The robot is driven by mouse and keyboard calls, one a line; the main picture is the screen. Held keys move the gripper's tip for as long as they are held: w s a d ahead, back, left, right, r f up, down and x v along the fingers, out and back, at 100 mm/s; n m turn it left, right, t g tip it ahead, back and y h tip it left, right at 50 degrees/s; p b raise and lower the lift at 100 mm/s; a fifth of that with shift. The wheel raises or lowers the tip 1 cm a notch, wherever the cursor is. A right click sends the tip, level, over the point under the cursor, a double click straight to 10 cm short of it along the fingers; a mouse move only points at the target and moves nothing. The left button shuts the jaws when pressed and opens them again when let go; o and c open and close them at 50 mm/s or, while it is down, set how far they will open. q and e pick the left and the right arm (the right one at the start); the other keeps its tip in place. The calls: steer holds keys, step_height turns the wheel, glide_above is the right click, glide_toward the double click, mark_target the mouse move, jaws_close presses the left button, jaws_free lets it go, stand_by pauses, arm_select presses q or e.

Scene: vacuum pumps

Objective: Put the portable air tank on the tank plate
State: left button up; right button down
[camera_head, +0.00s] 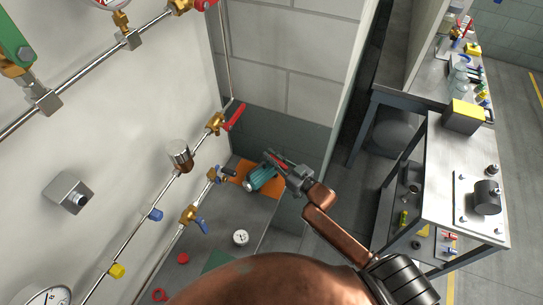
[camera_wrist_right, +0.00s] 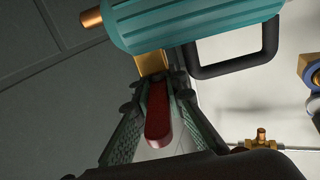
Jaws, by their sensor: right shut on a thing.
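The portable air tank is a small teal ribbed cylinder (camera_head: 261,178) with a black handle, low in the corner by the wall. It fills the top of the right wrist view (camera_wrist_right: 195,25), with a copper-coloured end at left. The tank plate looks to be the orange plate (camera_head: 240,166) on the grey bench, partly hidden by the tank. My right gripper (camera_head: 272,163) is shut on the tank at its brass neck, with a red lever (camera_wrist_right: 158,112) between its fingers (camera_wrist_right: 163,72). The tank overlaps the plate; I cannot tell whether they touch. My left gripper is not in view.
Pipes with brass valves and a red handle (camera_head: 235,116) run along the wall close left of the tank. A gauge (camera_head: 240,237) and red parts (camera_head: 183,258) lie on the grey bench (camera_head: 262,212). A cart (camera_head: 455,160) stands at right.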

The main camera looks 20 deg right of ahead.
mark_target(279, 162)
steer(key=c, duration=1.9)
jaws_free()
steer(key=shift+s+f, duration=0.1)
steer(key=shift+f, duration=0.2)
steer(key=shift+r, duration=0.1)
steer(key=c, duration=0.4)
steer(key=shift+o, duration=0.2)
steer(key=shift+s, duration=0.1)
steer(key=shift+p+v, duration=0.85)
steer(key=shift+v, duration=0.9)
steer(key=p+v, duration=0.2)
steer(key=v, duration=0.4)
steer(key=shift+s, duration=0.35)
